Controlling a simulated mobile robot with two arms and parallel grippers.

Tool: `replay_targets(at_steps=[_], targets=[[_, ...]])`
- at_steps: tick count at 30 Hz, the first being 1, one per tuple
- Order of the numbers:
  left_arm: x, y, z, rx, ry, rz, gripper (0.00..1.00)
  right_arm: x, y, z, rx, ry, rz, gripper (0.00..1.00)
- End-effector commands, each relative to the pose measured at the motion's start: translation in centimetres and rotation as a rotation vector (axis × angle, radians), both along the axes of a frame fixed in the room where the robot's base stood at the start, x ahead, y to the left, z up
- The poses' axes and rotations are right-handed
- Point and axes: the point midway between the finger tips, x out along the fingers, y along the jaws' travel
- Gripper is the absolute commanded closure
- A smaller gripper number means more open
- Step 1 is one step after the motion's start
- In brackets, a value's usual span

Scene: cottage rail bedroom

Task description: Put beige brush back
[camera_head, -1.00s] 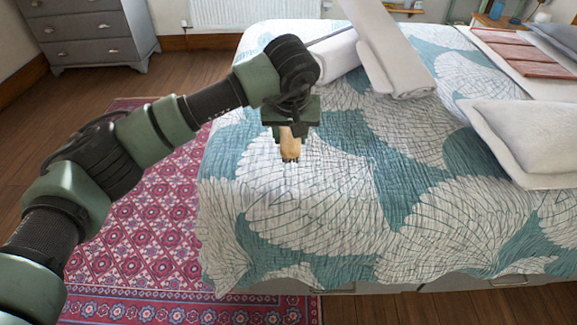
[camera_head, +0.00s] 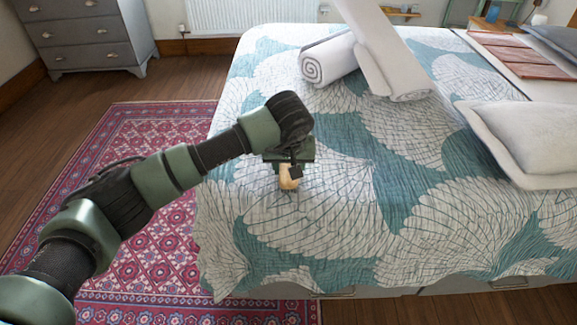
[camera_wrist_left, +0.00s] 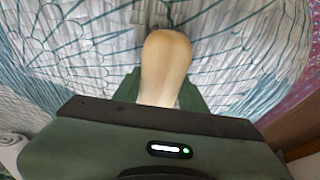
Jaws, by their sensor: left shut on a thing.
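The beige brush (camera_head: 288,178) is held in my left gripper (camera_head: 288,167), over the near left part of the bed. In the left wrist view the beige brush (camera_wrist_left: 165,62) sticks out between the two green fingers of the left gripper (camera_wrist_left: 160,95), which is shut on it. A small dark part shows at the brush's far end, against the quilt. Whether the brush touches the quilt I cannot tell. My right gripper is in neither view.
The bed has a teal and white patterned quilt (camera_head: 410,220). Rolled towels (camera_head: 328,62) lie at its back, and a pillow (camera_head: 530,140) lies at right. A patterned red rug (camera_head: 150,215) covers the floor at left. A grey dresser (camera_head: 88,38) stands at the back left. The quilt's middle is clear.

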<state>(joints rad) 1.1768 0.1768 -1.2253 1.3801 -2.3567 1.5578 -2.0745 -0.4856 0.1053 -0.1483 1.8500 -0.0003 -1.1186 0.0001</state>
Motion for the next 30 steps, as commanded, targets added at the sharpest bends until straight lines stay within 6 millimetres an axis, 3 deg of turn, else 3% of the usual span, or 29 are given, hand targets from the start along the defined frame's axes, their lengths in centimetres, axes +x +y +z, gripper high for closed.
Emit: replay_targets(at_steps=[5, 6, 8, 20, 21, 30], targets=[[0.0, 0.0, -0.2, 0.000, -0.001, 0.000, 0.96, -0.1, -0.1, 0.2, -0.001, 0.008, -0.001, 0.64], [0.0, 0.0, -0.2, 0.000, 0.000, 0.001, 0.50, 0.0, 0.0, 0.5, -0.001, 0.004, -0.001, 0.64], [0.0, 0.0, -0.2, 0.000, 0.000, 0.001, 0.37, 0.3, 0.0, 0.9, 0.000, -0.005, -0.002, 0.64], [0.0, 0.0, 0.1, 0.000, 0.000, 0.001, 0.37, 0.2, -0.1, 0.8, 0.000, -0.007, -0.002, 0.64], [0.0, 0.0, 0.3, 0.000, 0.000, 0.000, 0.37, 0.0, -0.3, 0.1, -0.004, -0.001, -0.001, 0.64], [-2.4, 0.1, 6.2, 0.001, -0.005, -0.002, 0.37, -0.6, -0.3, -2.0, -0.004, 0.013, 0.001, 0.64]])
